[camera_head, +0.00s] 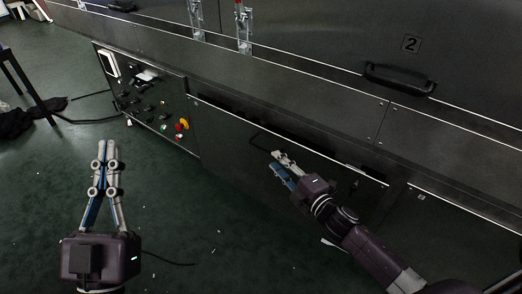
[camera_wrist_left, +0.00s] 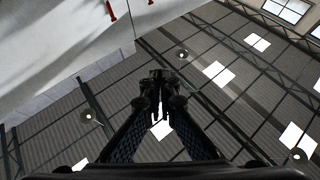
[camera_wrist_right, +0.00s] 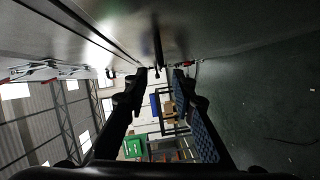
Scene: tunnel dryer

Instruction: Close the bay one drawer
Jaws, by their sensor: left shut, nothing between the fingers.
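The long lower panel (camera_head: 232,135) of the dark machine, right of the control panel, looks like a drawer front; I cannot read which bay it is. A thin dark bar handle (camera_head: 259,137) shows on it. How far the drawer stands out is hard to tell. My right gripper (camera_head: 277,162) is in front of this panel, with its fingertips close to the handle. In the right wrist view its fingers are apart, and the dark bar (camera_wrist_right: 157,45) shows just beyond the gap; contact cannot be told. My left gripper (camera_head: 106,143) is shut and empty over the floor.
The control panel (camera_head: 150,100) with knobs and a red-and-yellow button is left of the drawer front. Above is a cover marked 2 with a black handle (camera_head: 400,78). Red-tipped latches (camera_head: 243,28) stand at the top. Green floor (camera_head: 190,220) is open in front.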

